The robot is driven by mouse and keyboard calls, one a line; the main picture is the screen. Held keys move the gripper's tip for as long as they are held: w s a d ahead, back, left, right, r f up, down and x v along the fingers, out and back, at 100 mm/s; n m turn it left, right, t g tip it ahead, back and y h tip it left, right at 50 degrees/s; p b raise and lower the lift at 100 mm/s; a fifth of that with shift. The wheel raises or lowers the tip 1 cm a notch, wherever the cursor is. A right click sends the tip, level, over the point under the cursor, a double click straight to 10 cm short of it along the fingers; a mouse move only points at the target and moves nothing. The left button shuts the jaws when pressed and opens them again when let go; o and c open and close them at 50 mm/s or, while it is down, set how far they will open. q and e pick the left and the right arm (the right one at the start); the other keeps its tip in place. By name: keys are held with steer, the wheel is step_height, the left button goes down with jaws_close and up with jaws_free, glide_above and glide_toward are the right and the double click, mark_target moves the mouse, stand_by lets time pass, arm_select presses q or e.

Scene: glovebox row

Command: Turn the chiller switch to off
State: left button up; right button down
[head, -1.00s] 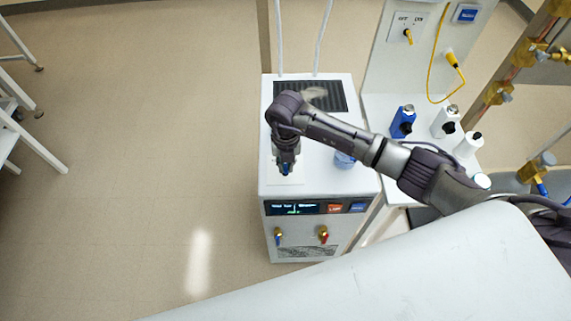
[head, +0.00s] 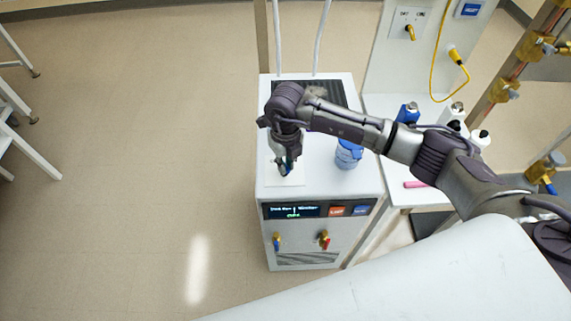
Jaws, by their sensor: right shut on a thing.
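The chiller (head: 325,190) is a white box with a dark display (head: 291,211) on its upper front edge. My right gripper (head: 286,170) points down at a pale square plate (head: 287,182) on the chiller's top, toward the left. It is shut on a small part there that looks like the chiller switch. The gripper hides most of this part, and I cannot read its position. A switch panel (head: 401,21) with a yellow handle (head: 410,33) and lettering is on the upright board behind. My left gripper is not in view.
A blue-lidded jar (head: 349,155) stands on the chiller, right of the gripper. Hoses (head: 323,37) rise behind. Several bottles (head: 408,113) and a pink item (head: 416,184) are on the side bench, partly behind my arm.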

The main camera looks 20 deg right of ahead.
steer(key=c, duration=1.2)
jaws_free()
step_height(320, 180, up, 12)
